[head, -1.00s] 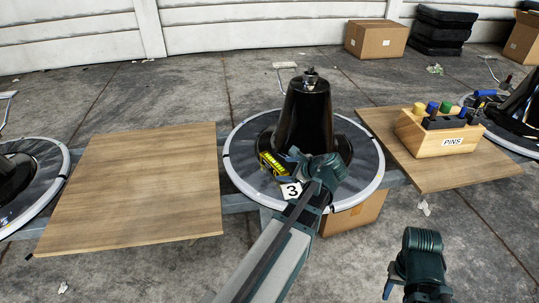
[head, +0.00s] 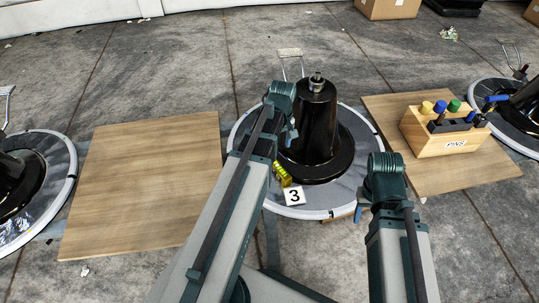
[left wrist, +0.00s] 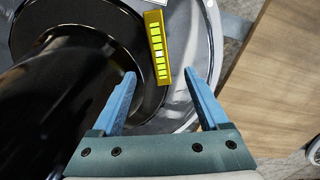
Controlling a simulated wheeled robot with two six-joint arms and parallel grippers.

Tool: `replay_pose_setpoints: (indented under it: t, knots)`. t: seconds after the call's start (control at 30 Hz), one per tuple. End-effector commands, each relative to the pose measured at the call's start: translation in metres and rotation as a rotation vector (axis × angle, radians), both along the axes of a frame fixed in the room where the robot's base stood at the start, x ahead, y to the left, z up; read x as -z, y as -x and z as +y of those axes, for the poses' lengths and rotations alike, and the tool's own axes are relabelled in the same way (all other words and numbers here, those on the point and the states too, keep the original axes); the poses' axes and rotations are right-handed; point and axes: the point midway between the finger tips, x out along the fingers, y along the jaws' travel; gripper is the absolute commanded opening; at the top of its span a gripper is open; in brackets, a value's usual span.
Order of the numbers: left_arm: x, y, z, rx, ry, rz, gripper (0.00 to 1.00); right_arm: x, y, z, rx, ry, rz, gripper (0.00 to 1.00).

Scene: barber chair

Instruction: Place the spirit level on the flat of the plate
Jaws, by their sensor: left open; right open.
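The yellow spirit level (head: 283,177), with bright segments along its face, lies beside the black cone's foot, by the number 3 card. In the left wrist view the level (left wrist: 157,50) lies over the grey round plate (left wrist: 180,108), close to the black foot. The plate (head: 354,187) has a white rim. My left gripper (head: 291,136) is open beside the cone; in the left wrist view its fingertips (left wrist: 160,74) stand either side of the level's near end, touching neither side. My right gripper (head: 361,213) is open and empty at the plate's front right.
The tall black cone (head: 308,118) rises from the plate's middle, close to my left gripper. The number 3 card (head: 294,196) sits at the front rim. A bare wooden board (head: 140,185) is at left. A PINS box (head: 450,140) stands on the right board.

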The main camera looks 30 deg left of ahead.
Motion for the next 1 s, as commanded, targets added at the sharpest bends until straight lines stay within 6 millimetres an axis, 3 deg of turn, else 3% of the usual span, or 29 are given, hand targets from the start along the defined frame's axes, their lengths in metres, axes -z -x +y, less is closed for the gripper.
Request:
replay_pose_setpoints:
  t: [0.37, 1.0]
  knots:
    - [0.002, 0.0, -0.003, -0.067, 0.026, 0.003, 0.78, 0.002, 0.0, 0.0, 0.0, 0.001, 0.0, 0.5]
    - [0.082, 0.0, -0.003, -0.064, 0.025, 0.002, 0.78, 0.081, -0.001, 0.0, -0.011, -0.001, -0.002, 0.5]
